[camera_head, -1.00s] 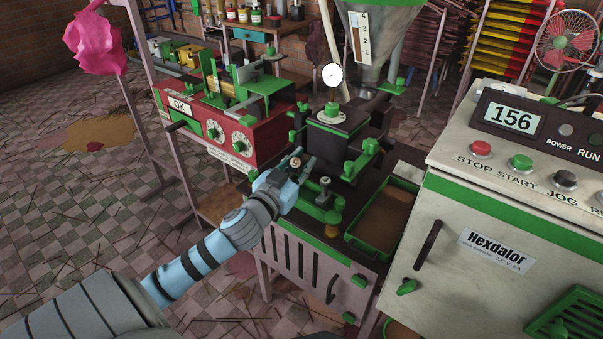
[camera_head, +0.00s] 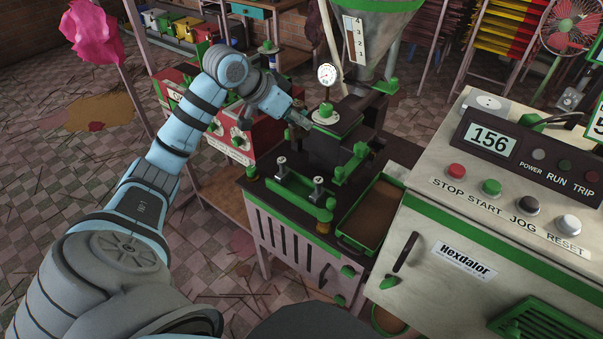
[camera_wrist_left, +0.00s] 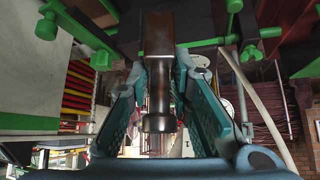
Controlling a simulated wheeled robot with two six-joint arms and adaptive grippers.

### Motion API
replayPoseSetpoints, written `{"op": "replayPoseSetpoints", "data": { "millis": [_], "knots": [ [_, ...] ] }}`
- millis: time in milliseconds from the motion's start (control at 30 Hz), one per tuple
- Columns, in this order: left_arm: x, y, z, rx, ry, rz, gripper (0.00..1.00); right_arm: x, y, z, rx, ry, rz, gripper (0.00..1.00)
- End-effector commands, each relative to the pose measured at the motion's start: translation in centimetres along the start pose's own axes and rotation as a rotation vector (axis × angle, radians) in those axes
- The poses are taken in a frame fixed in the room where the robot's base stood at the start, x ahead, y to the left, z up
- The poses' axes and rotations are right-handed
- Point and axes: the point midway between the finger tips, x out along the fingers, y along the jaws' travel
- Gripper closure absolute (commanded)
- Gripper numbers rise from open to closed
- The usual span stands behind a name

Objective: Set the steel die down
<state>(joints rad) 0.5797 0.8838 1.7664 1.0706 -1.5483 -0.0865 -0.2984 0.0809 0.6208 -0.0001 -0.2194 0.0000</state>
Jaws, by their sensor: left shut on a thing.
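My left gripper (camera_head: 300,118) is beside the upper left of the dark extruder head (camera_head: 328,150), under the dial gauge. In the left wrist view its two teal fingers (camera_wrist_left: 160,85) close from both sides on a dark, shiny steel piece with a rounded collar at its near end, which I take for the steel die (camera_wrist_left: 158,122). The die's far end merges with dark metal behind it, so I cannot tell whether it touches the machine. In the head view the die is hidden or too small to tell. My right gripper is not in view.
A green clamp bar with two silver-topped posts (camera_head: 318,183) stands on the dark bench top (camera_head: 262,190). A green-rimmed tray (camera_head: 344,236) lies to its right, then the control cabinet (camera_head: 440,235). A red machine (camera_head: 225,135) stands behind left. The hopper (camera_head: 370,50) rises behind.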

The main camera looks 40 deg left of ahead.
Motion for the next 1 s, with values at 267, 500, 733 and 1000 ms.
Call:
{"op": "replayPoseSetpoints", "data": {
  "millis": [267, 500, 733, 1000],
  "knots": [
    [3.5, 0.4, 4.5, 0.047, -0.053, 0.048, 1.00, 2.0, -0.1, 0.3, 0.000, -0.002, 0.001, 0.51],
    [8.9, 0.3, 9.4, 0.045, -0.049, 0.044, 1.00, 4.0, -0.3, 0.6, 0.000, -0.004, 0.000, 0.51],
    [11.4, 0.4, 11.4, 0.046, -0.049, 0.045, 1.00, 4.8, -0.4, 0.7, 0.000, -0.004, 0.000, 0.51],
    [14.0, 0.4, 13.6, 0.050, -0.046, 0.043, 1.00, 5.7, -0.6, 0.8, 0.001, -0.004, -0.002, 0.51]
  ]
}}
